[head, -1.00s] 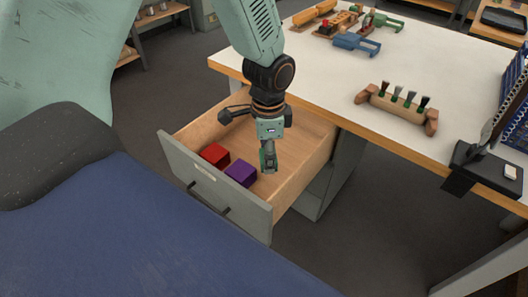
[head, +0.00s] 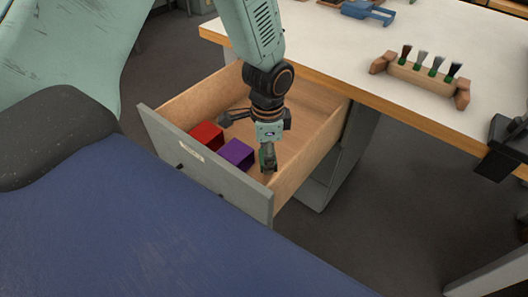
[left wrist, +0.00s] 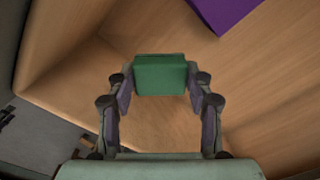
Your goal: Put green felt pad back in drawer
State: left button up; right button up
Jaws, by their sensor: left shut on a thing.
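The green felt pad (left wrist: 160,74) is a small green block between the fingertips of my left gripper (head: 267,164), which is shut on it. In the left wrist view it is over the wooden drawer floor; whether it touches the floor I cannot tell. In the head view the gripper hides most of it. The drawer (head: 250,199) is pulled open, with a grey front and wooden inside. My left gripper points down inside it, near the front right corner. My right gripper is not in view.
A red block (head: 206,137) and a purple block (head: 237,153) stand in the drawer, left of my gripper. The purple one also shows in the left wrist view (left wrist: 226,10). The white worktop (head: 340,45) above holds a wooden brush holder (head: 420,77). The drawer's back is clear.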

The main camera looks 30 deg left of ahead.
pick_arm(q)
notch_tip(320, 180, down, 5)
jog(key=shift+f+b, duration=0.1)
jog(key=shift+b, duration=0.8)
notch_tip(320, 180, down, 4)
jog(key=shift+r+b, duration=0.15)
jog(key=shift+b, duration=0.7)
jog(key=o, duration=1.1)
jog(key=shift+c, duration=0.2)
jog(key=shift+o, duration=0.2)
notch_tip(320, 180, up, 12)
jog(key=p, duration=0.5)
jog(key=shift+r+p, duration=0.1)
jog(key=shift+p, duration=0.2)
